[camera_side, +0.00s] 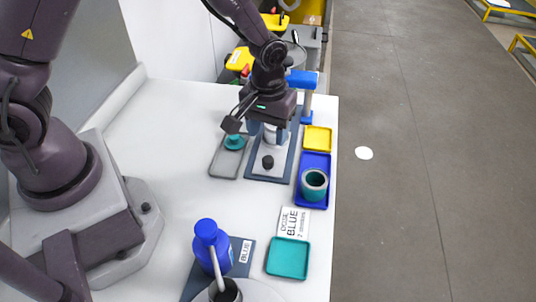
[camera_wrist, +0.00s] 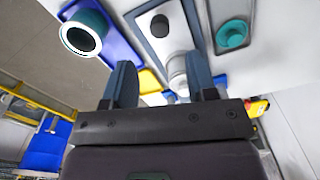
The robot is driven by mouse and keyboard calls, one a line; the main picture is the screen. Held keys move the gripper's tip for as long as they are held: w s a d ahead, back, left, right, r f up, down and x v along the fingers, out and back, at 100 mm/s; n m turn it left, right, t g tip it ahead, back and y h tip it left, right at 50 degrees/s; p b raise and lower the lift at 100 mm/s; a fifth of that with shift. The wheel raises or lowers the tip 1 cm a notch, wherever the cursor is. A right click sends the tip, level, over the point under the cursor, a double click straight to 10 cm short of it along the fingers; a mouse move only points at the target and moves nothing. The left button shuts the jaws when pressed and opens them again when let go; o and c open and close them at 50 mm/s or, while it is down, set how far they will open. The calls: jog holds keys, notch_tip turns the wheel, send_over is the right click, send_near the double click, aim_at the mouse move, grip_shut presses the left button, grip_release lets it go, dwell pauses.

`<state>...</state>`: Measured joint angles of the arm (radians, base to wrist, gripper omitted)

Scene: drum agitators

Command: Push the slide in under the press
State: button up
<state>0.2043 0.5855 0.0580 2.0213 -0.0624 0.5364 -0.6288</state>
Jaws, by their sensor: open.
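The slide (camera_side: 266,168) is a light grey plate with a black knob, on the dark blue base (camera_side: 289,165) of the press. The slide and knob also show in the wrist view (camera_wrist: 160,27). A pale grey cylinder (camera_side: 270,135) stands at the slide's far end; it also shows in the wrist view (camera_wrist: 177,72). The blue press arm (camera_side: 302,80) rises behind my gripper (camera_side: 268,132), which hides part of it. My gripper is open, its fingers pointing down on either side of the cylinder in the side view. I cannot tell whether they touch it.
A grey tray (camera_side: 218,168) with a teal knobbed piece (camera_side: 234,142) lies left of the press. A yellow tray (camera_side: 318,139) and a blue tray (camera_side: 309,199) with a teal cup (camera_side: 314,184) lie right. A blue bottle (camera_side: 212,245) and teal tray (camera_side: 288,258) stand nearer.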

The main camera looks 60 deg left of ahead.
aim_at(268, 159)
notch_tip(268, 159, down, 8)
jog(key=shift+r, duration=0.15)
grip_shut()
jog(key=w+a, duration=0.8)
jog(key=shift+w+a, duration=0.1)
jog(key=shift+w, duration=0.05)
